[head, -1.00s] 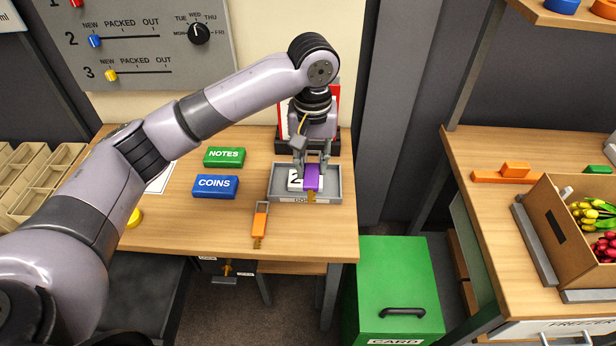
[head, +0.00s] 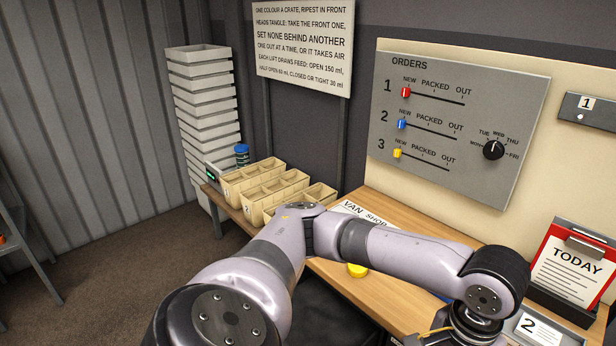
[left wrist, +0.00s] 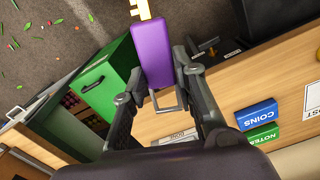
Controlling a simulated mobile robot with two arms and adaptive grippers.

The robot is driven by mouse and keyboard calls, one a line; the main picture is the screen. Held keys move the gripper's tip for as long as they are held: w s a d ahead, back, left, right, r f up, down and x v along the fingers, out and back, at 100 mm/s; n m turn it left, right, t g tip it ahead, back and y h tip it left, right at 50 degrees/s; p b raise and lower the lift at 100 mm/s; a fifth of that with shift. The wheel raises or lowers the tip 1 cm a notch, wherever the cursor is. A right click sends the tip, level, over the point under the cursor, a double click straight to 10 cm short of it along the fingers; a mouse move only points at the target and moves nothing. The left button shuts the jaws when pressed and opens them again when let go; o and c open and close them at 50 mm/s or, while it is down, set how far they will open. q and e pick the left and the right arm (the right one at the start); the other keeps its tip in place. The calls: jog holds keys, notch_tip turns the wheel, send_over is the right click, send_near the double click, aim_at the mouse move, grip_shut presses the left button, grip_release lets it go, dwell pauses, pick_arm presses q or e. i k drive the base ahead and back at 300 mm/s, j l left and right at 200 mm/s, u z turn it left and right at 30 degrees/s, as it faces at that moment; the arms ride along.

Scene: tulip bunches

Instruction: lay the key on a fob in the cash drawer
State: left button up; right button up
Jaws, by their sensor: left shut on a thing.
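A brass key (left wrist: 140,8) on a long purple fob (left wrist: 150,45) shows in the left wrist view, with a metal loop at the fob's near end. My left gripper (left wrist: 156,83) is shut on the fob, above the edge of the wooden desk. A grey tray with a white card "2" (head: 530,326) is partly visible there. I cannot make out an open cash drawer. My right gripper is in neither view.
The TODAY clipboard (head: 570,270) stands behind the tray. Cardboard seed-like trays (head: 265,190) and a yellow object (head: 357,270) lie farther left.

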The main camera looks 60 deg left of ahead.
aim_at(307, 321)
jog(key=k+j+u, duration=0.1)
jog(key=k+u, duration=0.15)
jog(key=u, duration=0.25)
jog(key=k+j+u, duration=0.25)
jog(key=u, duration=0.2)
jog(key=i+u, duration=0.25)
jog(key=i, duration=0.7)
